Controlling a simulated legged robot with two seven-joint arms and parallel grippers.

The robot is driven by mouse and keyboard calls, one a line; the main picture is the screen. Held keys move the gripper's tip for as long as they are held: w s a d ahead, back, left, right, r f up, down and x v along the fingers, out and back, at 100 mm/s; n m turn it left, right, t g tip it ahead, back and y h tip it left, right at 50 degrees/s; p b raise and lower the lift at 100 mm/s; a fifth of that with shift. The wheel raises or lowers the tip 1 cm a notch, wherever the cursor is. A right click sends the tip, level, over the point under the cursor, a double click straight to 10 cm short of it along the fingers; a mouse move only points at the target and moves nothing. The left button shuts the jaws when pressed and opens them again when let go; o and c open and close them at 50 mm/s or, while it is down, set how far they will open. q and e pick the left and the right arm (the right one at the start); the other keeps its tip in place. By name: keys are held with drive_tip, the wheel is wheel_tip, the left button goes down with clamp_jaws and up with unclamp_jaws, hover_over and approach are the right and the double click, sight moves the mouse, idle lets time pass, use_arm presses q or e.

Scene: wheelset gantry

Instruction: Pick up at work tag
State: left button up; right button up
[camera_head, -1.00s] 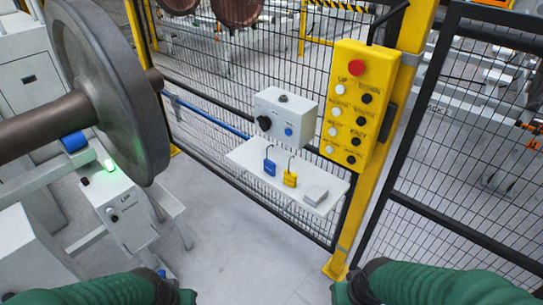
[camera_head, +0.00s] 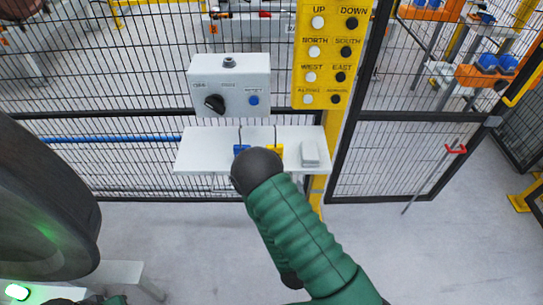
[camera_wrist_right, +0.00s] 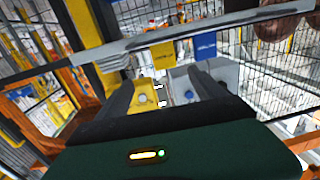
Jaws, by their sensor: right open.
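On the small white shelf (camera_head: 200,153) hang or stand a blue tag (camera_head: 240,150) and a yellow tag (camera_head: 276,151), side by side. I cannot read which is the work tag. My right forearm reaches up to the shelf front, and its dark end partly covers both tags; the gripper is hidden there. In the right wrist view my right gripper (camera_wrist_right: 160,82) has its two dark fingers apart, with nothing held between them. My left gripper is not seen.
A grey control box (camera_head: 230,85) with a black knob and blue button stands above the shelf. A yellow button pendant (camera_head: 330,50) is at its right. A small grey block (camera_head: 310,153) lies on the shelf. Mesh fence stands behind; a large wheel (camera_head: 40,205) is at left.

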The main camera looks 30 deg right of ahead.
drive_tip(key=b+x, duration=0.3)
drive_tip(key=x, duration=0.2)
drive_tip(key=r+b+x, duration=0.1)
drive_tip(key=b+x, duration=0.3)
drive_tip(key=x, duration=0.1)
drive_tip(key=b+x, duration=0.4)
drive_tip(key=x, duration=0.1)
drive_tip(key=shift+w+a+r, duration=0.1)
drive_tip(key=shift+w+r, duration=0.05)
drive_tip(key=shift+w, duration=0.6)
drive_tip(key=shift+w+r, duration=0.1)
drive_tip(key=shift+w, duration=0.05)
drive_tip(key=shift+c, duration=0.5)
drive_tip(key=c, duration=1.4)
